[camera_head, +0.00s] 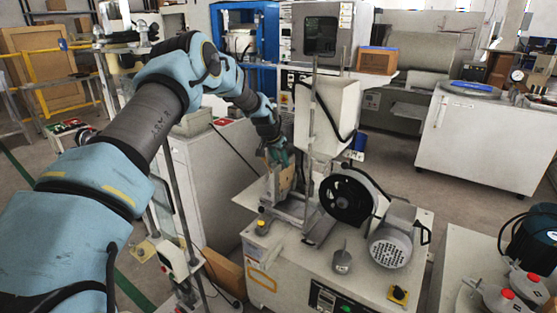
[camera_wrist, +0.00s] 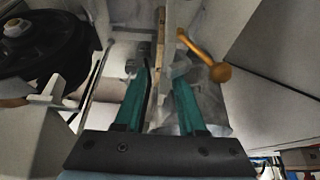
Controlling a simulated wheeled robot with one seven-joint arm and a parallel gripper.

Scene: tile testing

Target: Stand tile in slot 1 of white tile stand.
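My gripper (camera_head: 277,156) reaches down to the abrasion machine, beside its upright frame. A tan, upright tile-like piece (camera_head: 287,178) shows just below the fingers. In the wrist view, my gripper's two teal fingers (camera_wrist: 164,75) are apart. A thin tan edge (camera_wrist: 160,35), likely the same piece seen edge-on, stands ahead of the gap in line with it. The fingers look open on both sides of its line. I cannot tell whether either finger touches it. I cannot make out the white tile stand or its slots with certainty in either view.
The machine's black wheel (camera_head: 347,199) and grey motor (camera_head: 391,248) stand right of my gripper; a white hopper (camera_head: 327,118) hangs above. In the wrist view, an orange-knobbed lever (camera_wrist: 220,72) is close right of the fingers. A white chest (camera_head: 480,145) stands at right.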

